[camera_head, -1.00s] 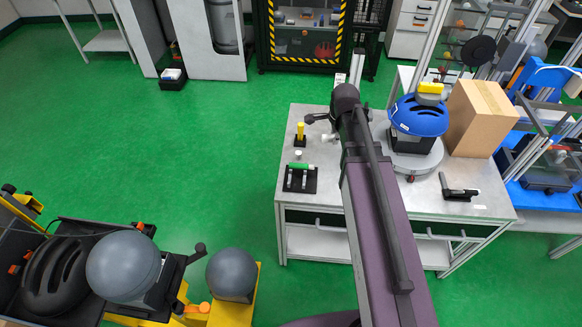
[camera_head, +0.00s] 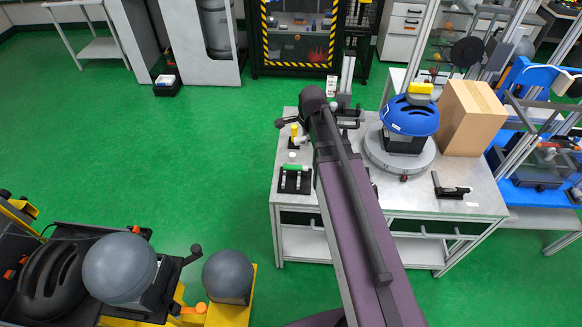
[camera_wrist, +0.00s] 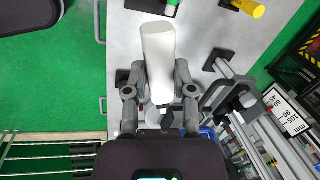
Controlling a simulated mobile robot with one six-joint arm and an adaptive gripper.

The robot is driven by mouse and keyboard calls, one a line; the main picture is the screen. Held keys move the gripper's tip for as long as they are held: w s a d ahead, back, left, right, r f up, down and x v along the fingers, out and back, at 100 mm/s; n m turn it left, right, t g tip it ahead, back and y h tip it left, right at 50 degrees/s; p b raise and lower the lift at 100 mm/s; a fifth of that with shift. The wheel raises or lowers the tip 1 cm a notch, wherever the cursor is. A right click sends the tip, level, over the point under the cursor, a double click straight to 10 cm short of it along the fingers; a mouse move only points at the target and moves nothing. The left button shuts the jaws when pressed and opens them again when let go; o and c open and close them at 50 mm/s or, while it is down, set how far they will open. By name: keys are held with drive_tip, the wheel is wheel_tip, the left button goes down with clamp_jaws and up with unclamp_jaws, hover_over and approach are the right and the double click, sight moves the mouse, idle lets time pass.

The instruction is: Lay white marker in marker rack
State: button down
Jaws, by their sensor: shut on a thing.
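The white marker (camera_wrist: 158,55) is a thick white bar in the wrist view. My gripper (camera_wrist: 159,92) is shut on it, with one finger on each side, and its far end points toward the top of the picture. In the head view my gripper and the held marker are hidden behind my arm. The marker rack (camera_head: 293,186) is a small black stand at the table's left front, with a green marker (camera_head: 297,167) lying across it. Part of the rack (camera_wrist: 147,5) also shows at the top edge of the wrist view, beyond the marker's far end.
A yellow-topped holder (camera_head: 294,130) stands behind the rack. A blue helmet (camera_head: 411,116) rests on a round grey turntable (camera_head: 378,160), beside a cardboard box (camera_head: 473,112). A black tool (camera_head: 449,190) lies at the front right. Bare tabletop lies between tool and turntable.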

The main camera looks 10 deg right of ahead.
drive_tip(key=w+a+f+m+g+b, duration=0.1)
drive_tip(key=a+f+m+g+b, duration=0.1)
drive_tip(key=f+b, duration=0.6)
drive_tip(key=w+a+f+m+g+b, duration=0.1)
drive_tip(key=a+f+g+b, duration=0.1)
drive_tip(key=f+b, duration=0.7)
drive_tip(key=shift+w+m+y, duration=0.3)
drive_tip(key=shift+w+m, duration=0.1)
drive_tip(key=shift+f, duration=0.25)
drive_tip(key=shift+f+b, duration=2.8)
drive_tip(key=shift+b, duration=0.15)
drive_tip(key=shift+s+f, duration=0.1)
drive_tip(key=shift+c, duration=1.9)
unclamp_jaws()
